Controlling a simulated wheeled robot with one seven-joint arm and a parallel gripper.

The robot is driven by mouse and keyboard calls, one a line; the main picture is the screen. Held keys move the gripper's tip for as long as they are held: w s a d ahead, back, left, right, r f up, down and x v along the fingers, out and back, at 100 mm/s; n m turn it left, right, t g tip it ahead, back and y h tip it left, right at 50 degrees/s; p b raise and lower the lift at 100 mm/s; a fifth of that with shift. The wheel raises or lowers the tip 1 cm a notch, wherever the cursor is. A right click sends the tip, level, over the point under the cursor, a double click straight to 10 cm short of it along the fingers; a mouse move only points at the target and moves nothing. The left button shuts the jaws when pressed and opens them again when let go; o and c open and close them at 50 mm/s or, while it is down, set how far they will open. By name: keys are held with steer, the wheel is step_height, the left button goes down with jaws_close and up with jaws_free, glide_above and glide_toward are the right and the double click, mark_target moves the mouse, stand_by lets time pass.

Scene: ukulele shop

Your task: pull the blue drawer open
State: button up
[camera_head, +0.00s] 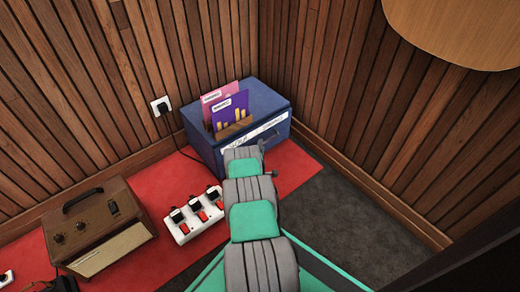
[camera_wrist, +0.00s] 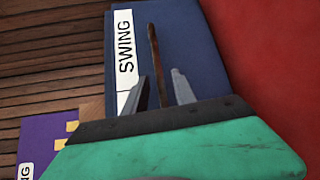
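The blue drawer unit (camera_head: 262,97) stands in the corner, its front bearing white label strips. The wrist view shows its blue front (camera_wrist: 190,45) close up, with a white "SWING" label (camera_wrist: 125,50). A thin brown bar (camera_wrist: 153,45), apparently the handle, runs along that front. My gripper (camera_wrist: 159,80) is open, its two grey fingers apart on either side of the bar. I see no clear contact with the bar. In the head view my arm hides the lower front and most of the gripper. I see no gap showing the drawer open.
Purple (camera_head: 230,108) and pink (camera_head: 220,92) sleeves stand on the unit. A white power strip (camera_head: 195,214) with plugs and a brown amplifier (camera_head: 98,226) lie left on the red mat (camera_head: 290,170). Wood walls close the corner. Dark carpet (camera_head: 350,215) at right is clear.

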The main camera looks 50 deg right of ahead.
steer(key=shift+x, duration=1)
steer(key=shift+w+a, duration=0.1)
jaws_close()
stand_by(0.6)
